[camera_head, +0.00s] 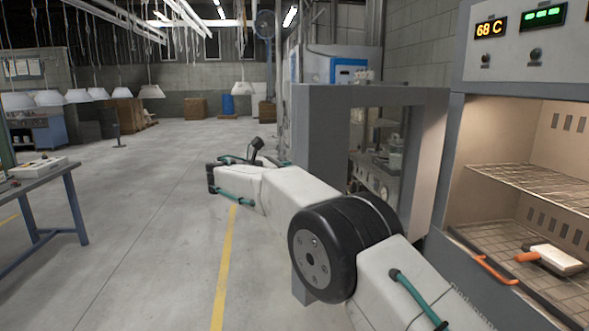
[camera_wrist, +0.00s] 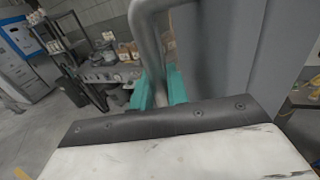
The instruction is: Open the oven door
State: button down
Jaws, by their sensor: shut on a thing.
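The oven (camera_head: 512,70) stands at the right of the head view, with its lit interior exposed. Its grey door (camera_head: 320,130) is swung far out to the left and has a window. The door also shows in the wrist view as a grey panel (camera_wrist: 225,50). A bent grey tube handle (camera_wrist: 146,38) stands off that panel. My gripper (camera_wrist: 160,90) has its teal fingers shut on the handle. In the head view my arm reaches past the front of the door, and the grip itself is not clear.
Inside the oven are a wire rack (camera_head: 535,182) and an orange-handled tool (camera_head: 553,259). A table (camera_head: 38,172) stands at the left. Hanging hoods (camera_head: 76,96) line the left background. The floor between is open, with a yellow line (camera_head: 225,265).

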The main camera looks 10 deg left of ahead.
jog(key=shift+w+d, duration=0.15)
jog(key=shift+w, duration=0.05)
jog(key=c, duration=1.7)
grip_release()
jog(key=shift+o, duration=1.3)
jog(key=shift+d, duration=0.1)
jog(key=v, duration=0.8)
jog(key=shift+a, duration=0.2)
